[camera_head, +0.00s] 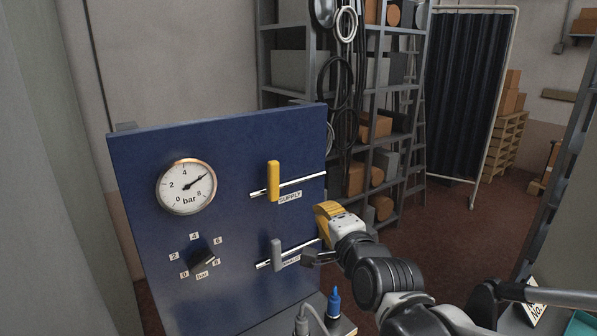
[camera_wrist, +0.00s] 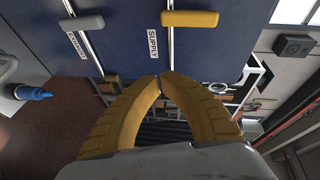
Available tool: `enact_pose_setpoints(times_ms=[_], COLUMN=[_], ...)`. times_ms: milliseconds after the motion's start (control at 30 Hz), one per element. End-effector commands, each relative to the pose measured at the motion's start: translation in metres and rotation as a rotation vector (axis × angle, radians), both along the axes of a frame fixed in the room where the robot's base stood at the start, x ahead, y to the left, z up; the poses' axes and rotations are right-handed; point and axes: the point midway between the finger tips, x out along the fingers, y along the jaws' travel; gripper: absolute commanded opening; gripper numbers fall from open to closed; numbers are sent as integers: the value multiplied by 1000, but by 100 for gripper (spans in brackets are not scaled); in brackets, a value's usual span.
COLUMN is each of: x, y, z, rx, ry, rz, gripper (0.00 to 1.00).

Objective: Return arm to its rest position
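My gripper (camera_head: 326,211) is at the right edge of the blue panel (camera_head: 130,235) in the head view, its yellow fingers beside the panel's edge and below the SUPPLY label. In the wrist view my gripper's fingertips (camera_wrist: 160,77) meet, with nothing seen between them. The yellow SUPPLY handle (camera_head: 273,181) stands upright across its pipe, apart from my gripper; it also shows in the wrist view (camera_wrist: 189,19). The grey lower handle (camera_head: 277,254) is upright too, and appears in the wrist view (camera_wrist: 82,23). Its label is partly hidden by my arm.
A gauge (camera_head: 186,187) reading between 4 and 8 bar and a black dial (camera_head: 203,259) sit on the panel. A blue-tipped bottle (camera_head: 334,303) stands close below my arm. Loaded shelves (camera_head: 292,70) and a dark curtain screen (camera_head: 462,95) stand behind. Open floor lies right of the shelves.

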Motion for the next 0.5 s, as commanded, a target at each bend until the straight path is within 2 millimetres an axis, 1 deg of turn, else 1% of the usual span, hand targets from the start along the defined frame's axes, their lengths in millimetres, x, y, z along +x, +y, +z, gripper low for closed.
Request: enact_pose_setpoints(times_ms=[33,67,100,167,200,267,300,400,500], x=[-16,-28,-44,-71,-90,-118,-135,-174,-203], y=[-14,-23,-34,-52,-64,-80,-89,-109,-122], z=[-42,-62,-90,-131,-156,-190,-211,-252,-277], rx=[-127,-224,-356,-546,-662,-819,-910,-1086,-1197], ry=[38,68,111,175,219,280,318,397,451], rz=[11,27,55,109,149,219,267,384,475], gripper=[0,0,0,0,0,0,0,0,0])
